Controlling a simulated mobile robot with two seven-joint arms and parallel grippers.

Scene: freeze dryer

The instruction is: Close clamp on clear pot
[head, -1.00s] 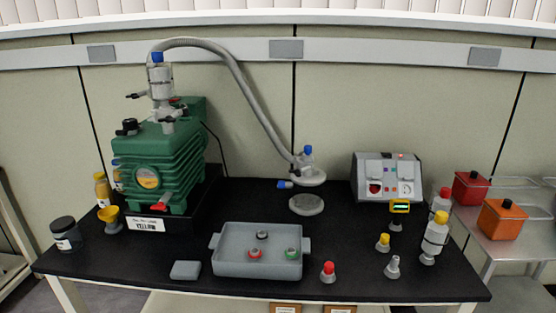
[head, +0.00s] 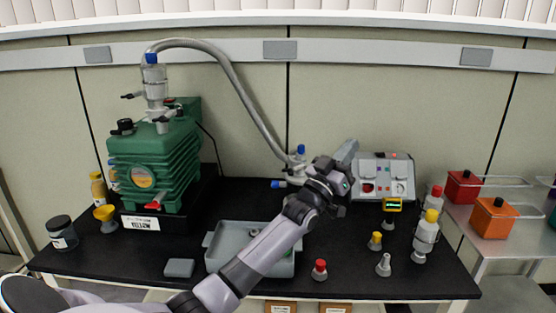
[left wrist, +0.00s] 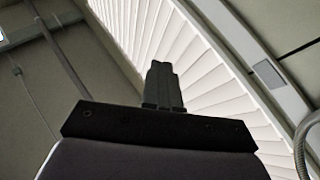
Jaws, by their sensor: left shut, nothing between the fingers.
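A clear pot-like vessel (head: 154,84) with a blue cap stands upright on top of the green pump (head: 150,150) in the head view. Dark-handled fittings show at its side and base; whether a clamp there is open or closed is too small to tell. My left gripper (head: 347,154) is over the back right of the bench, far from that vessel. It is shut and empty, its fingers pointing up and right. The left wrist view shows the closed fingers (left wrist: 161,80) against blinds and wall. My right gripper is not in view.
A grey hose (head: 236,92) runs from the pump-top vessel down to a blue-tapped fitting (head: 300,155), partly behind my left arm. A grey tray (head: 228,262) stands in front, also partly covered. A control box (head: 398,168), small bottles and stoppers stand at right.

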